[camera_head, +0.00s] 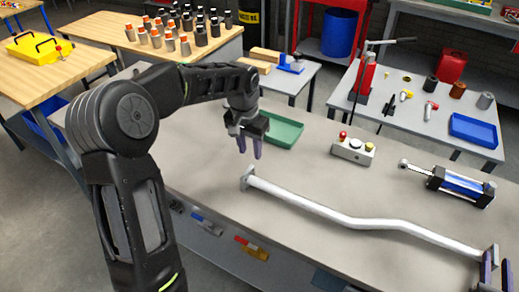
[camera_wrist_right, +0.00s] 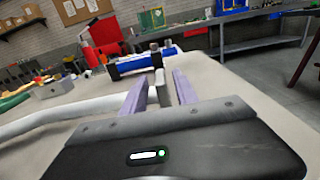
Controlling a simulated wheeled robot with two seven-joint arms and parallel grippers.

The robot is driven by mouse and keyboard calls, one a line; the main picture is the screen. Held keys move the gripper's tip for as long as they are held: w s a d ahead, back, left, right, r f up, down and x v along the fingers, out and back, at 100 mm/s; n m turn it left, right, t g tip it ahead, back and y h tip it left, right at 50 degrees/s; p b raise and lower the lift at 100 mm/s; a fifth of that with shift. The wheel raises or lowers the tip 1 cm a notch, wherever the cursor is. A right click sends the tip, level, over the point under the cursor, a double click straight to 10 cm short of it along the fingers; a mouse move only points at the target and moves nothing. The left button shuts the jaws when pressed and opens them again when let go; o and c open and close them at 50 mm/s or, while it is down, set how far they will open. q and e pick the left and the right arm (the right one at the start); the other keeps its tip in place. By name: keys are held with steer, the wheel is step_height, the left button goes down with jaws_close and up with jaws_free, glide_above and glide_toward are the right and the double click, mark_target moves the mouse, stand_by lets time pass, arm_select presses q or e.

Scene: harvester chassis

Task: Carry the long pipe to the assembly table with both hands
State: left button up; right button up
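The long white pipe (camera_head: 345,219) lies on a grey worktop (camera_head: 215,165), with a bend along its length and a flange at its left end. My left gripper (camera_head: 249,150) is open and empty, fingers down, just above the pipe's left end. My right gripper (camera_head: 489,268) is at the pipe's right end at the picture edge. In the right wrist view its fingers (camera_wrist_right: 159,92) stand apart, with the pipe's end flange (camera_wrist_right: 158,80) between or just beyond them; contact cannot be told. Which table is the assembly table is not clear.
On the worktop are a green tray (camera_head: 284,132), a button box (camera_head: 352,150) and a blue-black cylinder (camera_head: 460,186). Behind stands a table (camera_head: 400,118) with small parts, a blue tray (camera_head: 473,130) and a red tool (camera_head: 367,75). Wooden tables stand at the back left.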

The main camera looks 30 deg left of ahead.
stand_by(0.5)
steer(key=s, duration=1.2)
